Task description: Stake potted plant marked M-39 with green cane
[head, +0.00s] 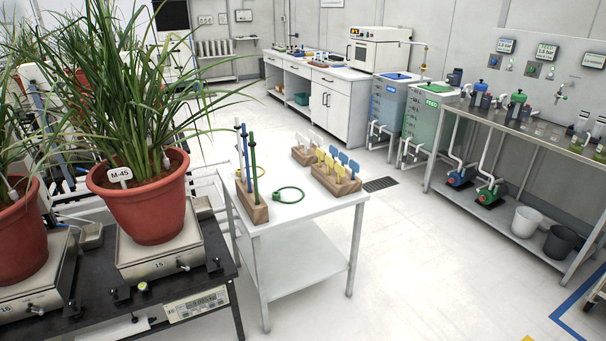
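A green cane (254,168) stands upright in a wooden block (253,211) on the white side table (300,219). Blue canes (239,158) stand beside it in the same block. A green ring (289,195) lies on the table to the right of the block. The nearest terracotta pot (145,213) holds a grassy plant (125,85), and its label (120,175) reads M-45. Another potted plant (20,243) is cut off at the left edge. No label reading M-39 is legible here. Neither of my grippers is in view.
The M-45 pot stands on a weighing scale (159,257) on a dark bench (216,257). Wooden racks (335,183) of white, yellow and blue tags stand on the white table. Open floor (420,270) lies to its right, before a steel bench (520,132).

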